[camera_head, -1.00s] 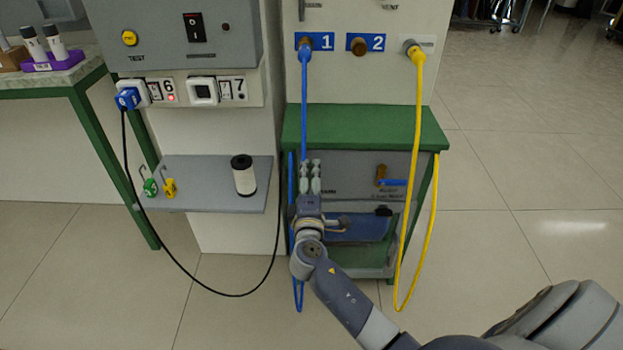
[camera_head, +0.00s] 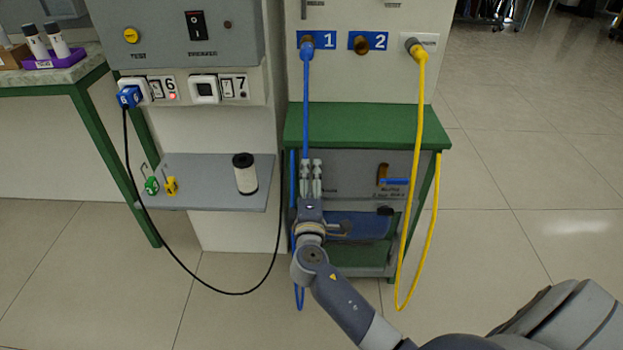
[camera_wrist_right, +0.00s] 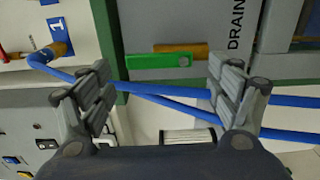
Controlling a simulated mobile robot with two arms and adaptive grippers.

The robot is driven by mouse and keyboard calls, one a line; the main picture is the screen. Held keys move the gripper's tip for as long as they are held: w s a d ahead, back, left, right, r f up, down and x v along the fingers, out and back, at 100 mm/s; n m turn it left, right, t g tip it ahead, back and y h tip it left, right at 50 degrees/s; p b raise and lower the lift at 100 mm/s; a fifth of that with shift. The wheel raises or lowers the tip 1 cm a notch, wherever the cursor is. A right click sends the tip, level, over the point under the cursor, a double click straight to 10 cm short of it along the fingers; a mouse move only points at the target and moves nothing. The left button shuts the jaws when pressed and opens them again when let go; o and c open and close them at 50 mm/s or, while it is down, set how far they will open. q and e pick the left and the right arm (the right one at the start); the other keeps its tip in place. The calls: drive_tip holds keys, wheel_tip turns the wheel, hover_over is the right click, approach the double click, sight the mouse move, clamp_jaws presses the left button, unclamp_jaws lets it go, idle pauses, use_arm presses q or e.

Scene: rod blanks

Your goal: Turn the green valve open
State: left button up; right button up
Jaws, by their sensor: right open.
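The green valve handle (camera_wrist_right: 158,61) shows in the right wrist view as a flat green lever beside a brass fitting, next to a panel lettered "DRAIN". My right gripper (camera_wrist_right: 160,88) is open, with one finger on each side of the picture and the green handle beyond the gap between them. A blue hose (camera_wrist_right: 185,101) crosses that gap, and I cannot tell whether it touches a finger. In the head view my right gripper (camera_head: 311,179) is in front of the cabinet below the green bench top (camera_head: 365,122). The green handle is not visible there. My left gripper is not in view.
A blue-handled valve (camera_head: 395,182) is on the cabinet's right. The blue hose (camera_head: 306,110) hangs beside my gripper, and a yellow hose (camera_head: 417,150) hangs farther right. A grey shelf (camera_head: 210,190) with a white cylinder (camera_head: 245,176) is at left. A black cable (camera_head: 180,262) loops below.

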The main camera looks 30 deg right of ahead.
drive_tip(key=v, duration=1)
drive_tip(key=shift+s+a, duration=0.15)
drive_tip(key=shift+a, duration=0.05)
